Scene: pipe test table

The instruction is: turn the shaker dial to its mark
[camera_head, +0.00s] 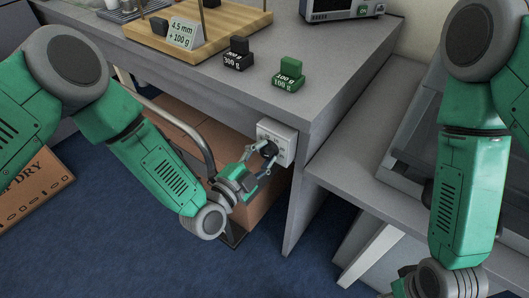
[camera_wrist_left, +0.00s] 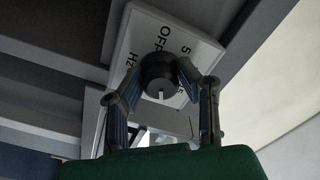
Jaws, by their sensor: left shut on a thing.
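The shaker dial (camera_head: 269,150) is a round black knob on a white panel (camera_head: 285,137) at the front of the grey table, near its corner. My left gripper (camera_head: 262,159) is shut on the dial, with a finger on either side. In the left wrist view, the dial (camera_wrist_left: 158,72) sits between the two fingertips of my left gripper (camera_wrist_left: 160,88). A short white pointer line on it points down in that picture. The panel (camera_wrist_left: 140,30) shows "OFF", "Hz" and a "5"; other print is partly hidden by the dial and fingers. My right gripper is mostly cut off at the bottom edge.
Above the panel, the grey table (camera_head: 220,75) holds a black weight (camera_head: 238,56), a green weight (camera_head: 288,76) and a wooden board (camera_head: 225,25) with a "4.5 mm + 100 g" card (camera_head: 185,33).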

